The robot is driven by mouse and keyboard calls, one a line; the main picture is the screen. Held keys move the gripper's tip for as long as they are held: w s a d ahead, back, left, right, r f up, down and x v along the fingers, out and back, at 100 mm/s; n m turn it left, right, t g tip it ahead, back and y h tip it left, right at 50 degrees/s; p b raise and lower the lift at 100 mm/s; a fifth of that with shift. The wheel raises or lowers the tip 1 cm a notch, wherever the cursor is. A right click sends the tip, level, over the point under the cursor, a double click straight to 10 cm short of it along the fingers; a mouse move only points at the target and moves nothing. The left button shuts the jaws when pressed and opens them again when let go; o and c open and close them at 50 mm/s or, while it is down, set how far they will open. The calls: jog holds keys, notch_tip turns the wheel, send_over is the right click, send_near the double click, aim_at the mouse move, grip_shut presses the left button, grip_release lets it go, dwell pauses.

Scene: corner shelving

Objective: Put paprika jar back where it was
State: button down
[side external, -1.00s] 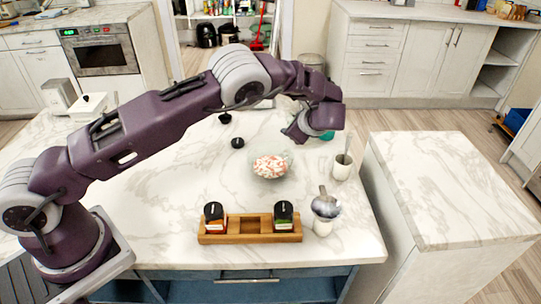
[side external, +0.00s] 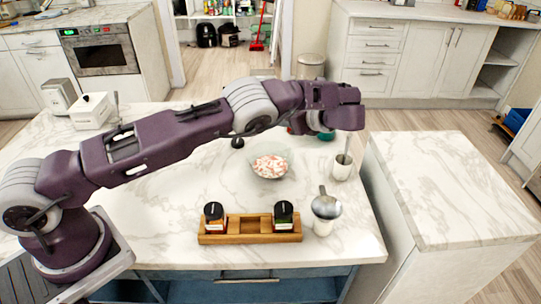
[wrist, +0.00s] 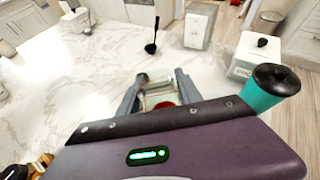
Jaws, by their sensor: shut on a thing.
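My gripper (wrist: 158,88) shows in the wrist view with its two fingers on either side of a clear jar with red in it (wrist: 162,103), apparently the paprika jar. The purple wrist body hides much of the jar, so its tilt and label cannot be told. In the side external view my arm hides the fingers and most of the jar, at the far side of the counter. A wooden rack (side external: 250,238) stands at the near edge of the counter.
A glass bowl of pink and white pieces (side external: 270,165) stands between the rack and my arm. A cup with a utensil (side external: 323,215) is right of the rack, another cup (side external: 342,167) farther back.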

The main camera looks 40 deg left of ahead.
jog(key=shift+r, duration=0.4)
